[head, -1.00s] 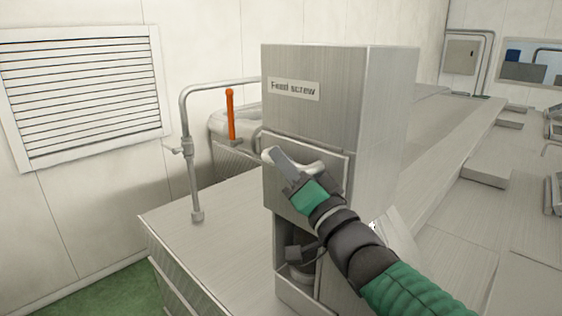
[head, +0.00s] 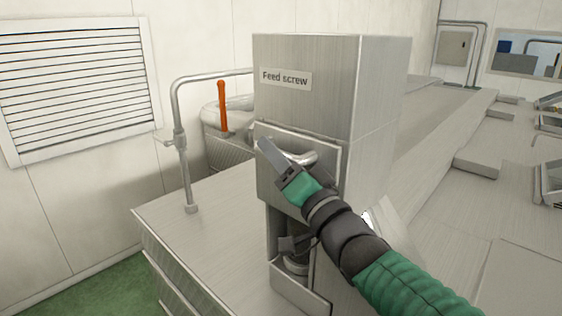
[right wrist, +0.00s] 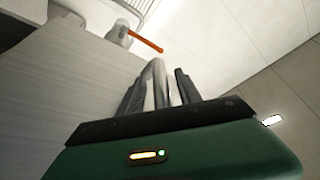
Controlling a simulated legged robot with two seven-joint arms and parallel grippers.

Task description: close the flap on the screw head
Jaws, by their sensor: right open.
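The screw head is a tall brushed-metal housing (head: 305,65) labelled "Feed screw". Its flap (head: 328,178) is a metal panel on the front face, with a curved metal handle (head: 311,157). The flap stands a little proud of the housing, and below it an opening (head: 290,245) shows a dark fitting and a round metal part. My right gripper (head: 266,146) is open in front of the flap at the handle and covers part of both. In the right wrist view, the handle bar (right wrist: 158,88) lies between its two spread fingers; I cannot tell whether they touch. My left gripper is out of view.
An orange lever (head: 222,108) and a bent metal rail (head: 182,150) stand behind and left of the housing. A long metal bench (head: 425,140) runs away to the right. A louvred vent (head: 75,85) is on the left wall.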

